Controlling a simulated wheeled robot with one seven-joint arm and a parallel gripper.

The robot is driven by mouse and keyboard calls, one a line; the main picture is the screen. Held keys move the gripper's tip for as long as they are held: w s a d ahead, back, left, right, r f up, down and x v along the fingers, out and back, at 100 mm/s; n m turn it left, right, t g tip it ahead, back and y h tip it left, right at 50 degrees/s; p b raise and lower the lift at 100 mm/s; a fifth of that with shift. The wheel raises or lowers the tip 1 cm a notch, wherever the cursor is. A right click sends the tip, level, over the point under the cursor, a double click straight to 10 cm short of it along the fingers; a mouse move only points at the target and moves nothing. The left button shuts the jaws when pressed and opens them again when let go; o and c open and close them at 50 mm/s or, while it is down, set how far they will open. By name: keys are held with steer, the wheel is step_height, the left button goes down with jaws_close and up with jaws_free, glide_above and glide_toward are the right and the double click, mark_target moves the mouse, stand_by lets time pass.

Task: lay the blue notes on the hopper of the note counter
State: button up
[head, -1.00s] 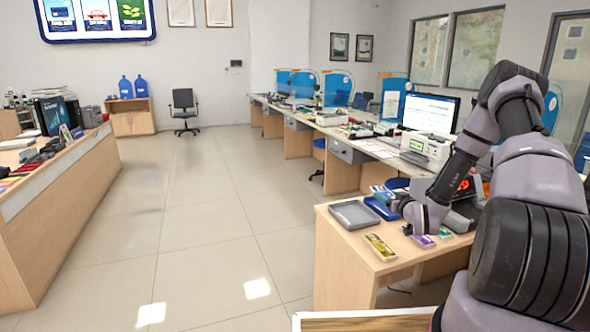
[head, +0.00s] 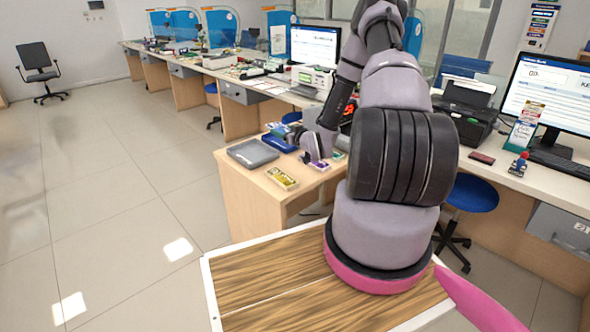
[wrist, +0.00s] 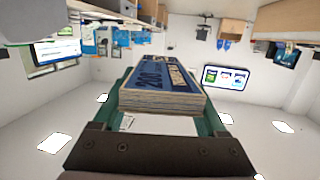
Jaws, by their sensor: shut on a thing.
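The blue notes (wrist: 160,75) are a thick banded bundle with a blue printed face, seen close up in the wrist view. My gripper (wrist: 165,92) is shut on the bundle, with a green finger on either side. In the head view my wrist is over the back part of the small desk (head: 240,188), and my fingers are hard to make out there. The note counter (head: 347,112) seems to be the dark machine with red parts just behind my arm. My arm covers most of it, and its hopper cannot be made out.
On the small desk are a grey tray (head: 252,153), a blue tray (head: 279,143), yellow notes (head: 282,178), purple notes (head: 320,166) and green notes (head: 338,155). A blue stool (head: 472,193) stands at right.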

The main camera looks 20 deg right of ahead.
mark_target(301, 171)
steer(key=d+f+n+y, duration=0.2)
steer(key=d+f, duration=0.5)
steer(key=shift+s+f+g+y, duration=0.4)
step_height(301, 171, down, 10)
steer(key=shift+r, duration=0.25)
steer(key=shift+f, duration=0.1)
steer(key=shift+f, duration=0.15)
steer(key=o, duration=1.3)
steer(key=v, duration=1)
steer(key=shift+s+d+r, duration=0.2)
steer(key=shift+s, duration=0.1)
